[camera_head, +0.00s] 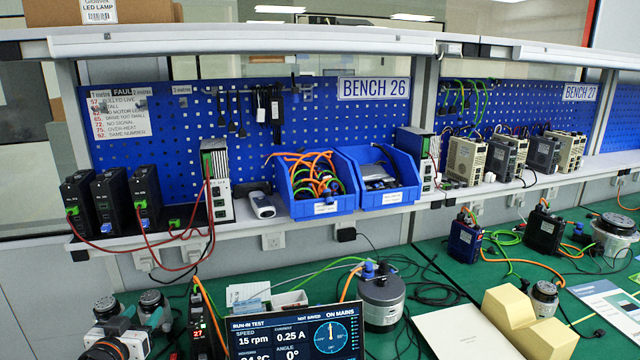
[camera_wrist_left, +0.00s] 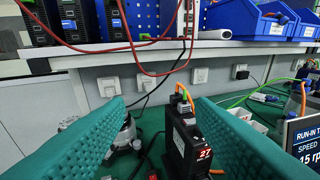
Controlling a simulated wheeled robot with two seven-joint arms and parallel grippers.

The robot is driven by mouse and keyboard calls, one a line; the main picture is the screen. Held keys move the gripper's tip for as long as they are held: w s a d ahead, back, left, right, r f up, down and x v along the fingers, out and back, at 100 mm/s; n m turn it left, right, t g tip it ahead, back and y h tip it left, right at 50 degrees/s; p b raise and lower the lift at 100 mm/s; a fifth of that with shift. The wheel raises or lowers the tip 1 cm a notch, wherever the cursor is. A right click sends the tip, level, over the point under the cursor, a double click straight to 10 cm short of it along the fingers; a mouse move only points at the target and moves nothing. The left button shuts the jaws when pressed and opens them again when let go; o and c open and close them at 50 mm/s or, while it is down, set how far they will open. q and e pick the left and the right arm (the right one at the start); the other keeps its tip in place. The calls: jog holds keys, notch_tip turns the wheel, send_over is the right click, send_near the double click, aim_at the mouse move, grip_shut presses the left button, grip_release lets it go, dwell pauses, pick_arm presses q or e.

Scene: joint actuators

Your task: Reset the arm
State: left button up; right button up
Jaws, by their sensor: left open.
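My left gripper (camera_head: 142,322) is low at the left in the head view, partly cut off by the bottom edge. In the left wrist view its two teal ribbed fingers (camera_wrist_left: 160,140) are spread wide. Nothing is held between them. A black drive unit showing a red 27 (camera_wrist_left: 186,145) stands upright beyond the gap; it also shows in the head view (camera_head: 201,330), right of the gripper. A grey motor (camera_wrist_left: 126,136) is partly hidden behind the left finger. My right gripper is not in view.
A run-in test screen (camera_head: 297,335) and a grey motor (camera_head: 381,298) stand on the green bench. A cream block (camera_head: 530,325) lies at the right. The shelf above carries black drives (camera_head: 110,200) and blue bins (camera_head: 318,208). Red cables (camera_wrist_left: 140,45) hang below the shelf edge.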

pick_arm(q)
jog(key=s+d+f+m+g, duration=0.1)
jog(key=s+d+f+g, duration=0.2)
jog(key=s+d+f, duration=0.4)
jog(key=s+d+f+g, duration=0.35)
jog(key=s+f, duration=0.35)
jog(key=s, duration=0.3)
jog(key=s+d+f+g, duration=0.1)
jog(key=s+d+g, duration=0.2)
jog(key=s, duration=0.7)
jog(key=s+d+f+g, duration=0.1)
jog(key=s+d+g, duration=0.2)
jog(key=s, duration=0.8)
notch_tip(320, 180, down, 24)
jog(key=r+m+g, duration=0.1)
jog(key=s+a+f+g, duration=0.1)
jog(key=s+a+f, duration=0.1)
jog(key=s+f, duration=1.4)
notch_tip(320, 180, down, 3)
jog(key=shift+s+a+f+g, duration=0.1)
jog(key=shift+s+a+g, duration=0.2)
jog(key=shift+g, duration=0.05)
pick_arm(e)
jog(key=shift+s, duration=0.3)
